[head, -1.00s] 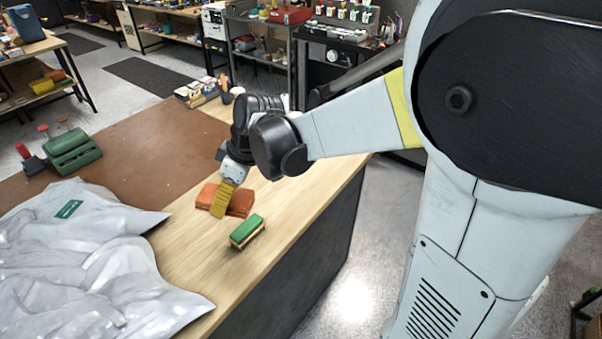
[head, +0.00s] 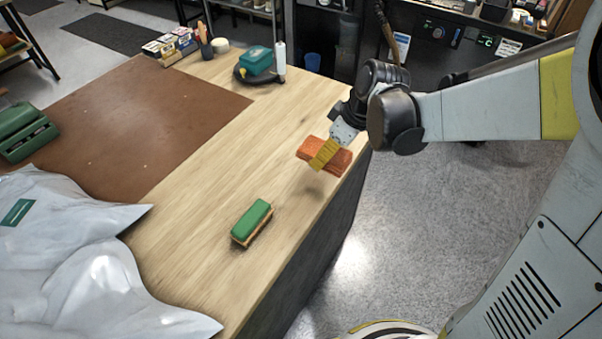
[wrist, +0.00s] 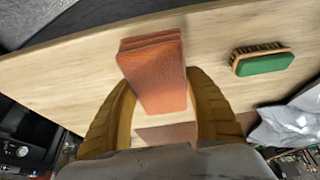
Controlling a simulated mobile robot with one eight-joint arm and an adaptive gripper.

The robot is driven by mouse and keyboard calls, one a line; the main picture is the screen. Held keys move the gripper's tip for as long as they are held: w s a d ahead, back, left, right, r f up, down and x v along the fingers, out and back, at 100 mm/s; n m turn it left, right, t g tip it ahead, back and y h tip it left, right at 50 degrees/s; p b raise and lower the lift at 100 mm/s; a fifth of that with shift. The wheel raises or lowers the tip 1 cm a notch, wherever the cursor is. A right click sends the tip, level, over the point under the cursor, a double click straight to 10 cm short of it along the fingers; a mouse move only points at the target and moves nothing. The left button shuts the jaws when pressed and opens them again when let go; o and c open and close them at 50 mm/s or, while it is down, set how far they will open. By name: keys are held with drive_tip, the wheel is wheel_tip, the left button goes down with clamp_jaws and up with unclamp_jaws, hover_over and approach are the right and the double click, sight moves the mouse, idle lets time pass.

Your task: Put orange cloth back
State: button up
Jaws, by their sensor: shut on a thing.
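The orange cloth (head: 338,157) is a folded, layered pad, held over the right edge of the wooden table in the head view. My gripper (head: 320,158) has yellow fingers and is shut on the cloth. In the wrist view the cloth (wrist: 155,75) sits between the two fingers of my gripper (wrist: 163,112) and sticks out past their tips. A shadow on the wood below suggests that it is a little above the tabletop. The cloth's far side is partly hidden by the fingers in the head view.
A green-backed brush (head: 251,220) lies on the wooden table (head: 215,170); it also shows in the wrist view (wrist: 262,62). A grey plastic bag (head: 75,255) covers the near left. Bare wood surrounds the brush.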

drive_tip(key=b, duration=0.2)
hover_over(292, 177)
drive_tip(key=f, duration=0.4)
drive_tip(key=shift+s+d+f, duration=0.3)
drive_tip(key=shift+d+f, duration=0.05)
drive_tip(key=shift+d, duration=0.05)
drive_tip(key=shift+f+b, duration=1.05)
drive_tip(key=shift+f, duration=0.9)
drive_tip(key=shift+f, duration=0.15)
drive_tip(key=o, duration=1.2)
drive_tip(key=shift+o, duration=0.2)
